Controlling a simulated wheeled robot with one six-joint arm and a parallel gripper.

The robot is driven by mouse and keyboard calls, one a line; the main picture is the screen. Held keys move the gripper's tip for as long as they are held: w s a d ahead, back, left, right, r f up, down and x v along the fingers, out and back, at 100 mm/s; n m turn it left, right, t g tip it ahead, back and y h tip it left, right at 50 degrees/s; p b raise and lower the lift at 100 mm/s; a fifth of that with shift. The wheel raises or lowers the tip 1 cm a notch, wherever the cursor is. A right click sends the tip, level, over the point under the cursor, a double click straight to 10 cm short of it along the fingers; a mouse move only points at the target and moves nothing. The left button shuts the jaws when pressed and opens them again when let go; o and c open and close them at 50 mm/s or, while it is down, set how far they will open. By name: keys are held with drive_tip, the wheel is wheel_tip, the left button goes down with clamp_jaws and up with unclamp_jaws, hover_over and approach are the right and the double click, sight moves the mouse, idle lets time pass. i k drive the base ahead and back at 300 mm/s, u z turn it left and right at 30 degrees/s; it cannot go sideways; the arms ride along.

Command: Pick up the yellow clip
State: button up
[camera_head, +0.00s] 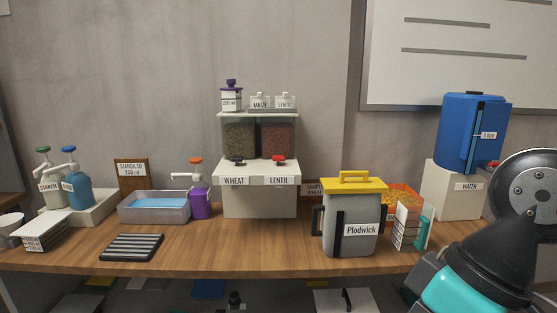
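I cannot make out a separate yellow clip for sure. The clearest yellow thing is the yellow lid (345,186) with a raised handle, on top of a grey container labelled Plodwick at the right of the table. A small yellow patch (100,283) also shows below the table at the left, too unclear to name. Part of my arm shows at the lower right, but the fingers of my gripper are not in view.
The wooden table (200,257) holds a dispenser (259,198) in the middle, a tray of blue liquid (154,218), a black ribbed mat (132,247) and pump bottles (76,190) at left. A blue water tank (460,130) stands at right. The middle front is clear.

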sight(364, 185)
drive_tip(key=u, duration=0.1)
drive_tip(key=k, duration=0.4)
drive_tip(key=z, duration=0.55)
drive_tip(key=i, duration=0.75)
drive_tip(key=u, duration=0.4)
drive_tip(key=i, duration=0.7)
drive_tip(key=u, duration=0.55)
